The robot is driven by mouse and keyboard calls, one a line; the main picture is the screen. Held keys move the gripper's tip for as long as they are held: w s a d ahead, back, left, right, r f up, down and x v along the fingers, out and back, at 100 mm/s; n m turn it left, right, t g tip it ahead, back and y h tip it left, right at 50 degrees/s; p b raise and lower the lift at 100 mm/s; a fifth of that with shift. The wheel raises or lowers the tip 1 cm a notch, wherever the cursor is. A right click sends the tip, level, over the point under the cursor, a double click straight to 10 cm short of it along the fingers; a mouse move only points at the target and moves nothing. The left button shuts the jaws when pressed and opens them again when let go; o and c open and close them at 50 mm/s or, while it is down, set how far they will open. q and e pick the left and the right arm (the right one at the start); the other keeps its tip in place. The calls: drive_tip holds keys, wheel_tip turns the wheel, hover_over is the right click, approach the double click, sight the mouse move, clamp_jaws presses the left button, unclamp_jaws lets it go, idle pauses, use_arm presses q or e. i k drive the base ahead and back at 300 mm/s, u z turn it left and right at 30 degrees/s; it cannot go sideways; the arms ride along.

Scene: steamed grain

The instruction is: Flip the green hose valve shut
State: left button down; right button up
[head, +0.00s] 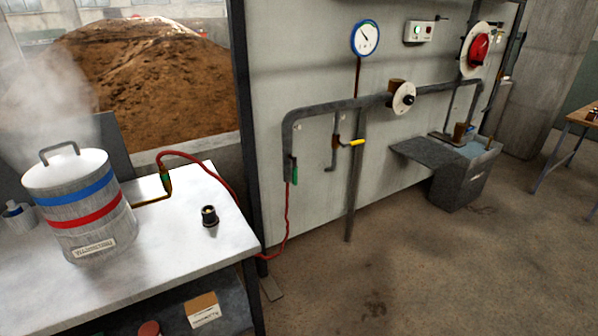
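A green fitting with brass-coloured ends (166,180) sits where the red hose (205,163) meets a thin brass pipe from the steaming pot (84,207). A second green piece, long and narrow like a lever (294,170), hangs at the lower end of the grey wall pipe (290,135), where the red hose runs down to the floor. Both are small in the head view, and I cannot tell whether either valve is open or shut. Neither of my grippers is in view.
The pot and a small black knob-like piece (209,215) stand on the white table (190,240). The wall panel carries a yellow-handled valve (352,143), a gauge (365,38), a black-knobbed dial (403,98) and a red knob (478,49). A grey sink (463,180) stands right; the floor before the panel is clear.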

sight(294, 169)
drive_tip(key=z, duration=0.4)
drive_tip(key=i, duration=0.8)
drive_tip(key=z, duration=0.35)
